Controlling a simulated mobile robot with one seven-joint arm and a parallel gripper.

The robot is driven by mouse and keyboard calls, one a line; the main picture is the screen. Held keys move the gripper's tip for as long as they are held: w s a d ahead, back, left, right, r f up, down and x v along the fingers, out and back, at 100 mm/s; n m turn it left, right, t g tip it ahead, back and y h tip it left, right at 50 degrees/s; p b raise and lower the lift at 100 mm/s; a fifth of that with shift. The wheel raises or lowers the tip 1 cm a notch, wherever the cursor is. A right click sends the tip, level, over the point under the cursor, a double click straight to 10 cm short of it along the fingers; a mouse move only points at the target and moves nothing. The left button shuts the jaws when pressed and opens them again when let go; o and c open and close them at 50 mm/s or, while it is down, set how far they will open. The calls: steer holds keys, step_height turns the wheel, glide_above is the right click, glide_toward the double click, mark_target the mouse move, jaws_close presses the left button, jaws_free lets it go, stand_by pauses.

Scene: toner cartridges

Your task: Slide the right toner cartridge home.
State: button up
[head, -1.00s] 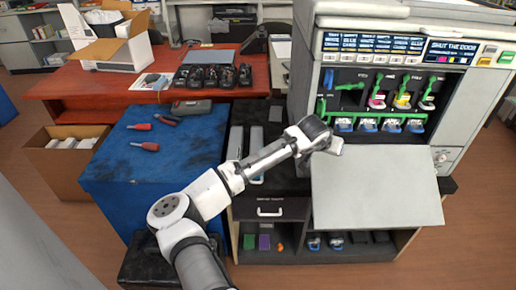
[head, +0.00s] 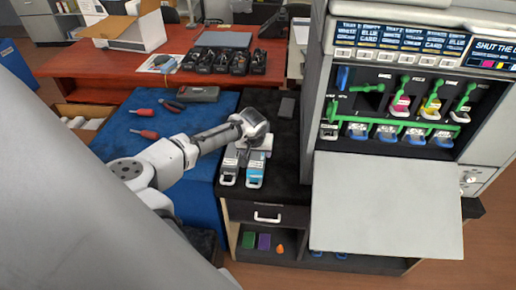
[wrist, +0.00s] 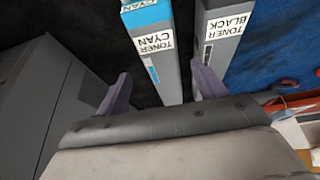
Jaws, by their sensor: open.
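Two long grey toner cartridges lie side by side on the black cabinet top in the head view. The right one is cyan-labelled (head: 256,170); the left one is the black toner (head: 230,165). My gripper (head: 256,138) is over their far part and hides some of them. In the wrist view, the cyan cartridge (wrist: 158,60) appears between my two open, purple-grey fingers (wrist: 160,90). The black cartridge (wrist: 222,35) is to its right, partly behind the right finger. I cannot tell how high the fingers are. The printer's open bay (head: 362,105) shows magenta and yellow cartridges and green levers.
The printer's grey front door (head: 385,205) hangs open right of the cabinet (head: 268,188). A blue cabinet top (head: 120,135) on the left holds red-handled tools. A reddish desk (head: 110,65) behind carries black items and a cardboard box (head: 135,30).

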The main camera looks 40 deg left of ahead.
mark_target(257, 158)
steer(key=b+x, duration=0.4)
steer(key=x, duration=0.4)
steer(key=shift+f, duration=0.1)
steer(key=c, duration=1.5)
step_height(257, 158, up, 7)
steer(key=p, duration=0.5)
steer(key=shift+p, duration=0.4)
